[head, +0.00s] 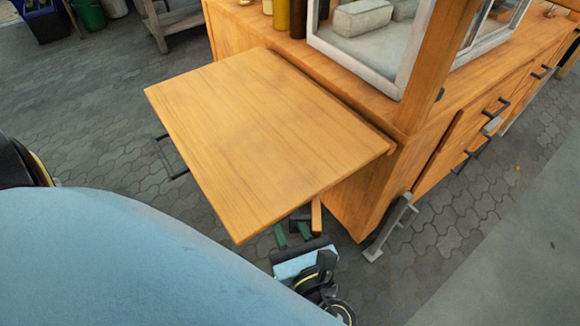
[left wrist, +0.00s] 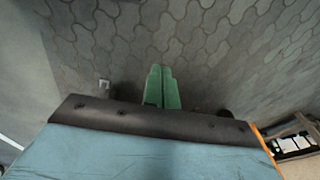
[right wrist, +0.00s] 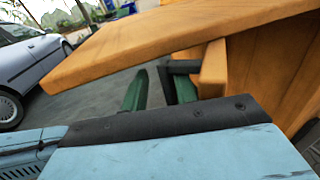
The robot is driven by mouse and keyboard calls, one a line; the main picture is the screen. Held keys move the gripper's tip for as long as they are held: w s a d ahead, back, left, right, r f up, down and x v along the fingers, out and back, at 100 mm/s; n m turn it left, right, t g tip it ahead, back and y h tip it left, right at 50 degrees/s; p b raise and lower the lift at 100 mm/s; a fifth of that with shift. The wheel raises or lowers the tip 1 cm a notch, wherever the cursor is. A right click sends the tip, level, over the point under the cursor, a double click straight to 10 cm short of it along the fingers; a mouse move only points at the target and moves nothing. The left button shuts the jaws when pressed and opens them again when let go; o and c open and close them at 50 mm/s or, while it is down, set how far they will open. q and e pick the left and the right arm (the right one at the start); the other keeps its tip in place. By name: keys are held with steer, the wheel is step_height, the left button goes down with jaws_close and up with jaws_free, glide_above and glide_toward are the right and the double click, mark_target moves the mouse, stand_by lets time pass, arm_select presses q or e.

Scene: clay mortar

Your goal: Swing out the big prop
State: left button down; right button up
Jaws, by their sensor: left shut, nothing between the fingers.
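The wooden leaf (head: 265,130) sticks out level from the side of the cart. Under its near right edge a wooden bar, which looks like the big prop (head: 316,215), shows its end; the leaf hides most of it. In the right wrist view the prop (right wrist: 213,72) carries a black handle (right wrist: 183,66). My right gripper (head: 292,232) is below the leaf's edge. Its green fingers (right wrist: 160,90) are open, with part of the handle near the right finger; whether they touch is unclear. My left gripper (left wrist: 162,88) is shut and empty above the paving, away from the prop.
The cart body (head: 390,170) has drawers with dark handles on its right side. A grey metal foot (head: 390,228) stands by its near corner. A black bracket (head: 170,158) shows left of the leaf. A car (right wrist: 28,62) stands in the background.

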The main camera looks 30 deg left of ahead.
steer(key=shift+w+r, duration=0.1)
steer(key=shift+w, duration=0.1)
